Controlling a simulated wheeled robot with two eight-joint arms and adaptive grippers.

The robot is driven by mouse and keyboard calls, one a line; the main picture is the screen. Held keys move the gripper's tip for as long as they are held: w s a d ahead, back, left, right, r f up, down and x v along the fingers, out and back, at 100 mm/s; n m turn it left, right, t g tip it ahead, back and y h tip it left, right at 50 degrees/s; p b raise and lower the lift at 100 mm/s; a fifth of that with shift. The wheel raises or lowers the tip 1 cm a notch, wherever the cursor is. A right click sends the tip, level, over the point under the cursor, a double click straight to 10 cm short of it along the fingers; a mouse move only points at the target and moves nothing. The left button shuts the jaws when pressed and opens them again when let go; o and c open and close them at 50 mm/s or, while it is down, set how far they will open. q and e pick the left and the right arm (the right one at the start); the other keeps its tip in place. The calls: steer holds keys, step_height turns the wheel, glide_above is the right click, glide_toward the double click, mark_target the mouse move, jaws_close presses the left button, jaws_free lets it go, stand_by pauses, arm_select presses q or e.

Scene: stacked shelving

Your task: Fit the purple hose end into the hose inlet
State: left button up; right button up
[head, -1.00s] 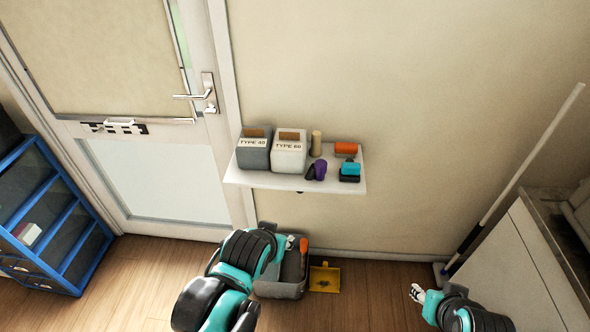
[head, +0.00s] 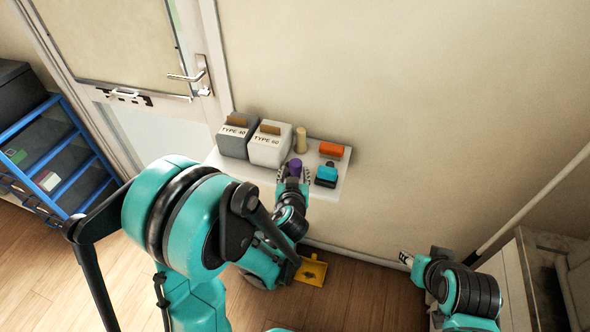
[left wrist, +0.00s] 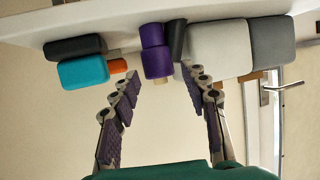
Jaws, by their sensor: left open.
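The purple hose end (head: 296,167) is at the front of the white wall shelf (head: 334,187). My left gripper (head: 294,174) is open in front of it, with a finger to each side. In the left wrist view, the shelf is at the top and the purple piece (left wrist: 156,52) lies just beyond the gap between the open fingertips (left wrist: 165,80), not gripped. A small black piece (left wrist: 177,40) sits close beside it. I cannot tell which thing is the hose inlet. My right gripper (head: 406,259) is low at the right, away from the shelf, its jaws too small to read.
Grey (head: 234,142) and white (head: 267,150) boxes stand left on the shelf. A tan cylinder (head: 301,140), an orange piece (head: 331,149) and a teal block (head: 326,173) on black stand to the right. A yellow dustpan (head: 312,271) lies on the floor.

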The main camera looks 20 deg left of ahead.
mark_target(295, 168)
arm_select(q)
steer(key=b+x, duration=0.1)
steer(key=x, duration=0.4)
steer(key=shift+w+b, duration=0.2)
steer(key=shift+b, duration=0.15)
steer(key=shift+d+r, duration=0.1)
steer(key=c, duration=1)
